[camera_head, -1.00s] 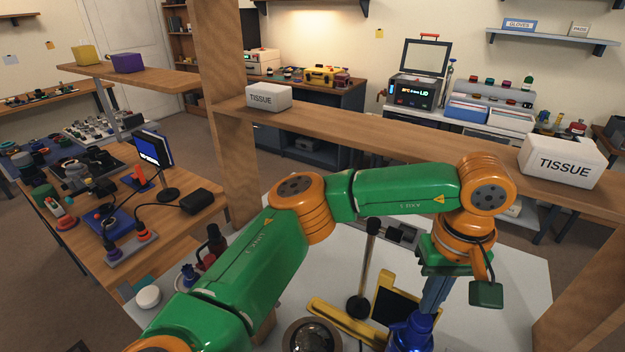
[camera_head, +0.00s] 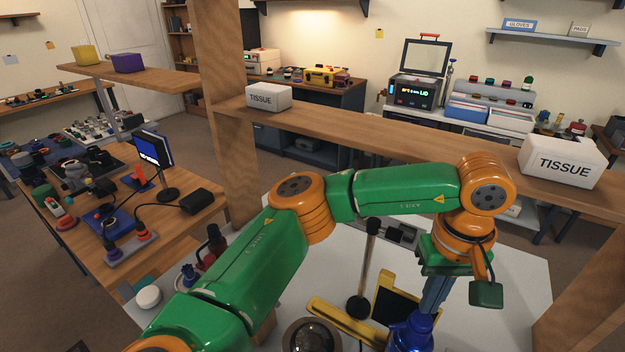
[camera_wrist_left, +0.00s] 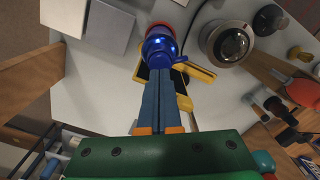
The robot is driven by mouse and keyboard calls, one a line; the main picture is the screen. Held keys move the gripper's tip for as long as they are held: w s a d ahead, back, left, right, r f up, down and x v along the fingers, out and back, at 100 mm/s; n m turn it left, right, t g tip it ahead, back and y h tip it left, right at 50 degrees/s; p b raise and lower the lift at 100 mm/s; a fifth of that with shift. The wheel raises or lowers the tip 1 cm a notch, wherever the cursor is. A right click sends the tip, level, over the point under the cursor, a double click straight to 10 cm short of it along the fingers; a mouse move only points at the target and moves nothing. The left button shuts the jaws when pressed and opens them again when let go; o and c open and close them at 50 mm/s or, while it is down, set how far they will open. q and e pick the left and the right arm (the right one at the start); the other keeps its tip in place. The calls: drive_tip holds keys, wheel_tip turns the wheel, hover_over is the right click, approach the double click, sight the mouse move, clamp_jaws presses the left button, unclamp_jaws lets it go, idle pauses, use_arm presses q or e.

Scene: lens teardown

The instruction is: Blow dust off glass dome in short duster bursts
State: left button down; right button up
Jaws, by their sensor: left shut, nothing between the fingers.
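The glass dome (camera_head: 311,338) sits in a round dark-rimmed holder on the pale bench at the bottom of the head view. It also shows in the left wrist view (camera_wrist_left: 232,44). A shiny blue rounded object (camera_head: 412,332), probably the duster, stands to its right; in the left wrist view (camera_wrist_left: 159,46) a red rim shows behind it. My left gripper (camera_wrist_left: 163,72) points down at this blue object, its long blue fingers shut together with nothing between them. The fingertips overlap the object in view; whether they touch is unclear. My right gripper is out of view.
A yellow-framed dark panel (camera_head: 392,300) and a yellow bar (camera_head: 340,320) lie near the blue object. A black stand (camera_head: 361,303) rises behind them. A wooden shelf (camera_head: 400,150) with two tissue boxes crosses behind my arm. The bench's right side is clear.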

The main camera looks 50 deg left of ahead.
sight(422, 318)
use_arm(q)
drive_tip(key=shift+f, duration=0.2)
idle(0.5)
drive_tip(key=shift+f+b, duration=1.3)
drive_tip(key=shift+f, duration=0.05)
idle(0.4)
wheel_tip(422, 318, up, 3)
drive_tip(key=p, duration=0.2)
drive_tip(key=shift+r+p, duration=0.15)
drive_tip(key=shift+p, duration=0.2)
drive_tip(key=shift+f, duration=0.3)
idle(2.4)
